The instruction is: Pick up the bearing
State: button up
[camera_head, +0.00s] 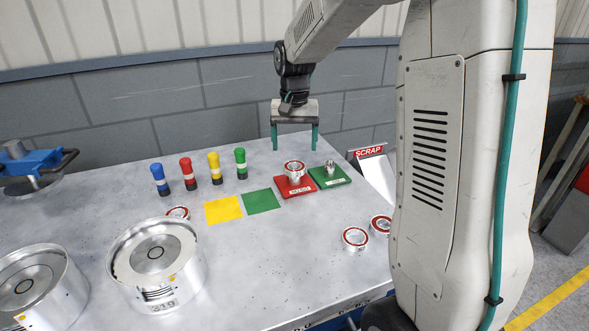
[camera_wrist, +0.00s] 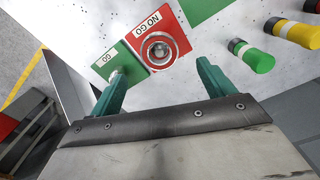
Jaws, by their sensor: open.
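A bearing (camera_head: 293,168) with a red ring sits atop the silver post of the red NO GO plate (camera_head: 297,192). In the wrist view the bearing (camera_wrist: 158,49) lies beyond my fingertips, roughly midway between them. Another bearing (camera_head: 178,212) lies behind the large drum, partly hidden by it. Two more bearings lie at the front right, one (camera_head: 355,238) fully in view and one (camera_head: 380,225) partly behind my arm. My gripper (camera_head: 294,147) is open and empty, pointing down, above and behind the plates. Its two green fingers also show in the wrist view (camera_wrist: 160,72).
The green GO plate (camera_head: 336,181) with a bare post stands right of the red plate. Several coloured pegs (camera_head: 214,168) stand left. Yellow (camera_head: 223,210) and green (camera_head: 261,202) squares lie flat. Large drums (camera_head: 155,264) fill the front left. A SCRAP chute (camera_head: 370,160) is right.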

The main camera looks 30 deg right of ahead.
aim_at(294, 167)
notch_tip(294, 167, down, 6)
jog(key=shift+s+f, duration=0.1)
jog(key=shift+f, duration=0.1)
jog(key=c, duration=1.3)
jog(key=shift+r, duration=0.1)
